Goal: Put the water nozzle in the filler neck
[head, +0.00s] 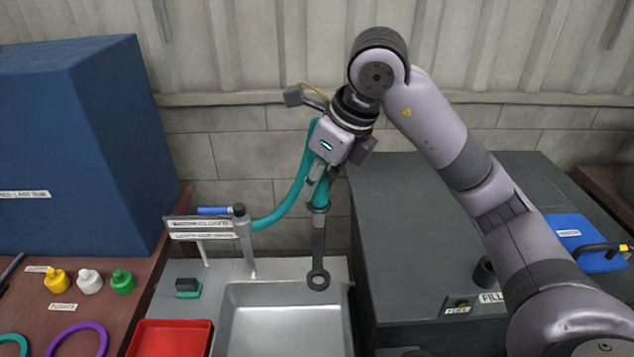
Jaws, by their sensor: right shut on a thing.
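The water nozzle (320,196) is teal with a grey collar and points down. My right gripper (317,180) is shut on it above the sink; its fingers are partly hidden. A teal hose (283,208) curves from the nozzle down to a grey post (244,240). A dark bar with a ring (318,279) shows directly below the nozzle; I cannot tell whether they touch. A short dark cylinder, likely the filler neck (484,272), stands on the grey cabinet by a FILL label, partly beside my right arm. My left gripper is not in view.
The metal sink (238,310) lies below the nozzle. A red tray (168,339), coloured bottles (88,282) and a blue box (75,150) are at left. The grey cabinet top (430,200) is largely clear.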

